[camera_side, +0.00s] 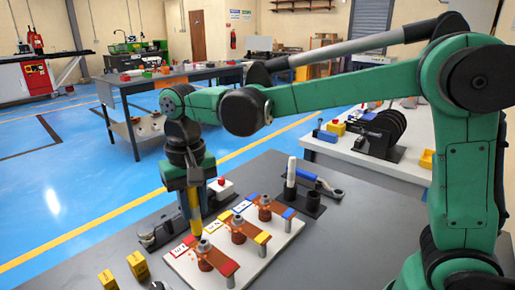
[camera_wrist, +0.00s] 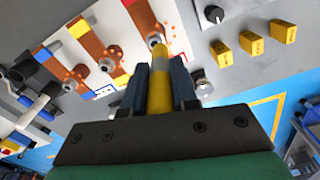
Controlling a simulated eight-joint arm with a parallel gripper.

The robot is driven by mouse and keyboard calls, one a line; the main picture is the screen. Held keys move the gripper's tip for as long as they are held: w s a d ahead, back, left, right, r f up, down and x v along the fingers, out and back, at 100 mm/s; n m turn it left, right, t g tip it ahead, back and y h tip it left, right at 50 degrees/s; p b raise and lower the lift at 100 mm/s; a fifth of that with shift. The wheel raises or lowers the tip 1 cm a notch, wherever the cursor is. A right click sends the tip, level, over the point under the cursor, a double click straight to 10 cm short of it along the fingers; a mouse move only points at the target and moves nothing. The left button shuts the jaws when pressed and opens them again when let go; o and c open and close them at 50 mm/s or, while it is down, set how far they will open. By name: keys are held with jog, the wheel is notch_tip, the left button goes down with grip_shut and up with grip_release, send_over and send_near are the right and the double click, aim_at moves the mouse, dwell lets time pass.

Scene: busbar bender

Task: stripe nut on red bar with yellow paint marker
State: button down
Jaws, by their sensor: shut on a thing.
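My gripper (camera_side: 193,190) points down and is shut on the yellow paint marker (camera_side: 195,212). The marker also shows between the jaws in the wrist view (camera_wrist: 160,88), its tip toward the nut. The red bar (camera_side: 217,260) is a copper strip with a red end, nearest on the white board (camera_side: 190,270). Its nut (camera_side: 204,247) sits just under the marker tip; in the wrist view the nut (camera_wrist: 154,40) is partly hidden by the tip. I cannot tell whether they touch. No yellow stripe can be made out on the nut.
The yellow-ended bar (camera_side: 243,231) and blue-ended bar (camera_side: 271,207) lie beyond on the same board. A white cylinder (camera_side: 291,172) stands in a black holder, with another dark holder (camera_side: 313,202) beside it. Yellow blocks (camera_side: 138,264) lie at the front left of the grey table.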

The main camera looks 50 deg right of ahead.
jog(key=shift+f, duration=0.3)
dwell(0.8)
jog(key=shift+d, duration=0.85)
dwell(2.5)
jog(key=shift+r, duration=3)
